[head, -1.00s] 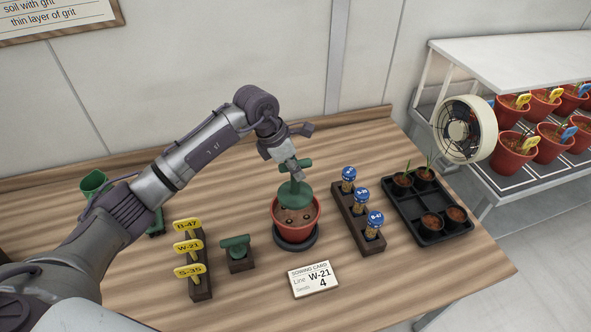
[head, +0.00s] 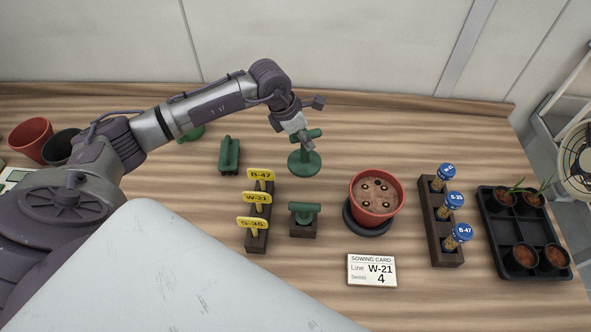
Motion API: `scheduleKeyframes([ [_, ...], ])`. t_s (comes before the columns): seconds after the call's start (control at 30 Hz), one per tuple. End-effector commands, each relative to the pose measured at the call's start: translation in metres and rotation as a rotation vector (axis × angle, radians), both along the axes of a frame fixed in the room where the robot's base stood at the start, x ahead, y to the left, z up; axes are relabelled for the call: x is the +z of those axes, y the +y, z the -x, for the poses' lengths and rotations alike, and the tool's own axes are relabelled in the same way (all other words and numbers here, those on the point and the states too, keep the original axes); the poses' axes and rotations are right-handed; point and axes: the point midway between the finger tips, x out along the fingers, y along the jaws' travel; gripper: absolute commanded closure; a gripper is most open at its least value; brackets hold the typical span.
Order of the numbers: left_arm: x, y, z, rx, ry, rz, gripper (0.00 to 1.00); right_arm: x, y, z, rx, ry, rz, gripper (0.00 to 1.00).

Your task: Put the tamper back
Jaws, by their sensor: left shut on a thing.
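My left gripper (head: 303,139) is shut on the handle of the green tamper (head: 304,164), a round disc with a T-shaped grip. It holds the tamper disc-down to the left of and behind the terracotta pot (head: 398,200); I cannot tell its exact height over the table. The pot stands on a dark round base (head: 353,222) and holds brown soil with several pale-rimmed dark spots. A green-handled tool (head: 305,212) sits in a small dark block (head: 303,230) in front of the tamper. Another green piece (head: 229,155) stands farther left. My right gripper is out of view.
Yellow tags (head: 257,198) stand in a dark rack at left. Blue-capped vials (head: 450,201) stand in a rack right of the pot. A sowing card (head: 371,270) lies in front. A black tray (head: 522,226) holds small pots at right. Empty pots (head: 31,138) stand far left.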

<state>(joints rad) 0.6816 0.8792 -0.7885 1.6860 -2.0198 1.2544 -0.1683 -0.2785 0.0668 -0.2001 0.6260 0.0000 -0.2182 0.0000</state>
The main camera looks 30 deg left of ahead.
Motion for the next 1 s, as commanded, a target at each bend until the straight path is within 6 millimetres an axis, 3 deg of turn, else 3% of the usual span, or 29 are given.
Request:
scheduleKeyframes([
  [0.3, -0.051, 0.000, 0.001, 0.003, 0.002, 0.001, 1.00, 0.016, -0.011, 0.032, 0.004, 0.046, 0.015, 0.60],
  [0.6, -0.088, 0.000, 0.002, 0.002, 0.004, 0.000, 1.00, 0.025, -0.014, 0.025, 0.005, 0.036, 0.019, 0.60],
  [1.0, -0.098, 0.001, 0.001, 0.002, 0.001, -0.001, 1.00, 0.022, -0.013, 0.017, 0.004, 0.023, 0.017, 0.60],
])
